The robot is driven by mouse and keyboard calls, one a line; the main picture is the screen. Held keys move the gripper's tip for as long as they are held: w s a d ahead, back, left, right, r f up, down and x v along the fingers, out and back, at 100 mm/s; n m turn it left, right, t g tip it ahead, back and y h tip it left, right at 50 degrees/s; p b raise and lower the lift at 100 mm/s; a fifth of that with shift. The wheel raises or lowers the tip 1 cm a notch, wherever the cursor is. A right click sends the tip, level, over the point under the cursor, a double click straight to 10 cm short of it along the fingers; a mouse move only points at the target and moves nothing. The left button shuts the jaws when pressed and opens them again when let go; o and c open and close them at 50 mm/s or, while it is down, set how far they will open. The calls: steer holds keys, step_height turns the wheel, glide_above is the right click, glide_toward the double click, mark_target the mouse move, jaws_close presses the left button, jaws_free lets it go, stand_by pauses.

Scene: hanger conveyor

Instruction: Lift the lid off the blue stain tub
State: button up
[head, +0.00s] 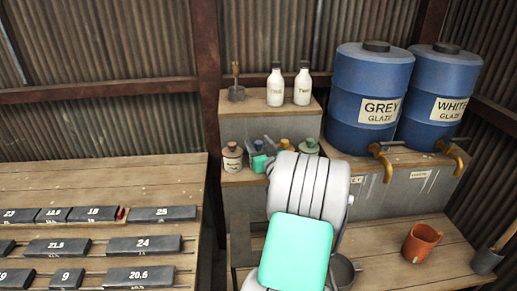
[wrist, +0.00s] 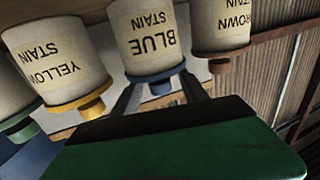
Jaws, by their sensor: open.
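The blue stain tub (wrist: 150,32) is a cream tub in the middle of the wrist view, which shows it upside down. Its blue lid (wrist: 155,72) has a round knob (wrist: 160,88) and sits on the tub. My gripper (wrist: 160,84) is open, its two dark fingers on either side of the knob with some space at each side. I cannot tell whether they touch it. In the head view my gripper (head: 259,145) is at the small shelf, and it and my arm largely hide the blue tub.
The yellow stain tub (wrist: 55,58) and brown stain tub (wrist: 218,25) stand close on either side. White bottles (head: 275,85) and a brush pot (head: 236,93) stand on the ledge behind. Large blue glaze barrels (head: 372,85) are at right. An orange jug (head: 421,243) stands on the bench below.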

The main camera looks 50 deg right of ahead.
jaws_close()
stand_by(0.3)
steer(key=shift+r, duration=0.1)
